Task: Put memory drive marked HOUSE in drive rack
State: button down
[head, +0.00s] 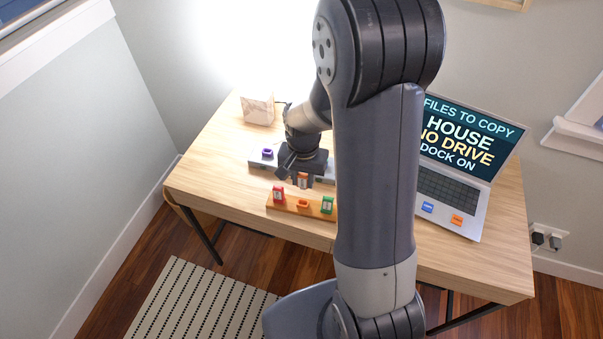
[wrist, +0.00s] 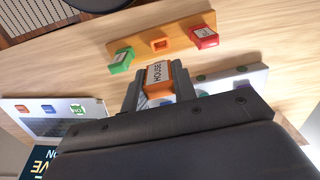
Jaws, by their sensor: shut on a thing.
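My gripper (wrist: 158,88) is shut on an orange memory drive (wrist: 158,75) whose white label reads HOUSE. The drive also shows in the head view (head: 303,179), held above the desk between the grey dock and the wooden rack. The wooden drive rack (wrist: 178,24) lies just beyond the drive in the wrist view and also shows in the head view (head: 272,203). It bears a red drive (head: 278,194), an empty-looking orange socket (head: 303,204) in the middle and a green drive (head: 327,204). The held drive is apart from the rack.
A grey dock (head: 257,162) with a purple socket (head: 267,153) stands behind the rack, partly hidden by my arm. A laptop (head: 452,189) at the right reads HOUSE, NO DRIVE, DOCK ON. A marbled block (head: 257,109) stands at the back left. The desk's left part is clear.

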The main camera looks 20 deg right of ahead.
jog(key=shift+f, duration=0.15)
jog(key=shift+f+b, duration=2.45)
jog(key=shift+f, duration=0.35)
jog(key=shift+f+b, duration=1.2)
jog(key=shift+f, duration=0.05)
jog(key=c, duration=1.1)
grip_release()
jog(key=shift+o, duration=0.2)
jog(key=shift+r, duration=0.1)
notch_tip(320, 180, up, 11)
jog(key=shift+f, duration=0.15)
